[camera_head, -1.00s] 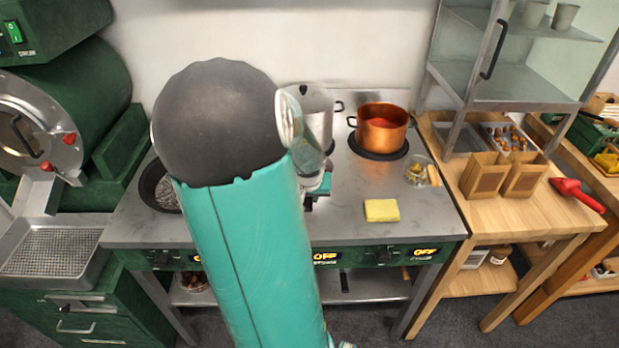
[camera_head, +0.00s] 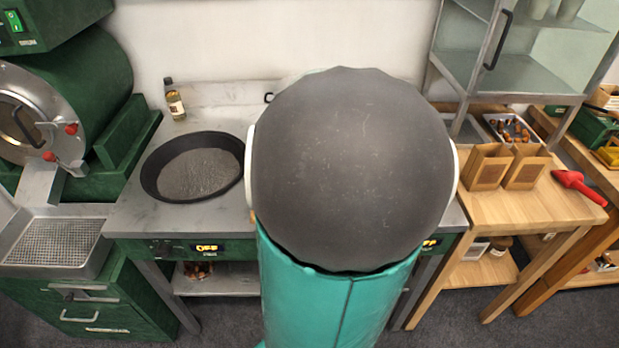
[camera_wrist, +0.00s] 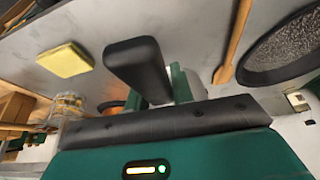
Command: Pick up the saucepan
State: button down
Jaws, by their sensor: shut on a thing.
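In the head view my large grey and teal arm covers the right side of the stove and hides the saucepan and my gripper.
A black frying pan (camera_head: 193,168) sits at the stove's left; a bottle (camera_head: 174,100) stands behind it. The wrist view shows a yellow sponge (camera_wrist: 65,59), a glass jar (camera_wrist: 66,104) and a wooden utensil (camera_wrist: 234,44). Paper bags (camera_head: 488,166) and a red scoop (camera_head: 577,187) lie right.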

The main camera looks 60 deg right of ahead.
jog(key=s+a+r, duration=0.4)
jog(key=a+r, duration=0.2)
jog(key=a, duration=0.3)
jog(key=shift+a, duration=0.3)
jog(key=shift+f, duration=0.1)
